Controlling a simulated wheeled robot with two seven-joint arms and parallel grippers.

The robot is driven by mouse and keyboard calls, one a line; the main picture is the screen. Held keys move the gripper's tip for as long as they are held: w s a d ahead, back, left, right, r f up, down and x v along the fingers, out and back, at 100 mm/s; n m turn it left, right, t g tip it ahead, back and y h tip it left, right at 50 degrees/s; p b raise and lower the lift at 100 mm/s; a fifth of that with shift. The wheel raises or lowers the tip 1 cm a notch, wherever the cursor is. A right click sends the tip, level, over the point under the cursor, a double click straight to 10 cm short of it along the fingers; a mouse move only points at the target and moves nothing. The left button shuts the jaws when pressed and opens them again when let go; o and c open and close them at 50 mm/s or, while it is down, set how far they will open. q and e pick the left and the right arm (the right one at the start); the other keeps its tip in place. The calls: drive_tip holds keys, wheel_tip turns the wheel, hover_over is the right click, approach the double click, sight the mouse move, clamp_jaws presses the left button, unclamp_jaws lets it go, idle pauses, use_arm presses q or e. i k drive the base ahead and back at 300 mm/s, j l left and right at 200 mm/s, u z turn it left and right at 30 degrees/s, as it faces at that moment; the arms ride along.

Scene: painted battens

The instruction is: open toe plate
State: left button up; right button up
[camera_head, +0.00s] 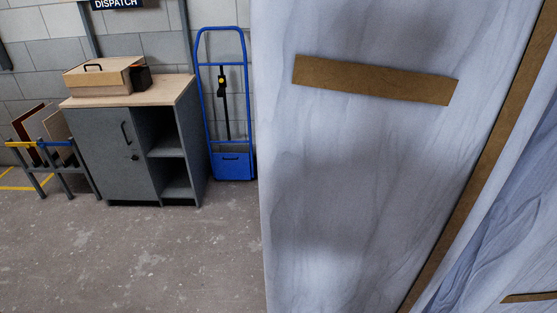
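A blue hand truck (200,105) stands upright against the block wall, just right of the grey cabinet. Its blue toe plate (232,166) is at the bottom of the frame and looks folded up flat against it. A black strap or post with a yellow knob (221,80) runs down the middle of the truck. Neither of my grippers shows in the head view, so their state and distance from the truck cannot be seen.
A large pale marbled panel with brown battens (375,80) fills the right side, close by. A grey cabinet (112,150) bears a cardboard box (100,78). A rack with boards (45,150) stands at the left. The concrete floor (150,250) in front is clear.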

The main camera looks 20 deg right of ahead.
sight(227, 166)
drive_tip(key=i+j+z, duration=0.15)
drive_tip(key=i+j, duration=0.3)
drive_tip(key=i+j+z, duration=0.2)
drive_tip(key=i+j, duration=0.35)
drive_tip(key=i+j+z, duration=0.15)
drive_tip(key=i+j, duration=0.3)
drive_tip(key=j, duration=0.15)
drive_tip(key=i+j, duration=0.1)
drive_tip(key=i, duration=0.3)
drive_tip(key=k+j+z, duration=0.1)
drive_tip(key=k+j, duration=0.1)
drive_tip(key=k, duration=0.05)
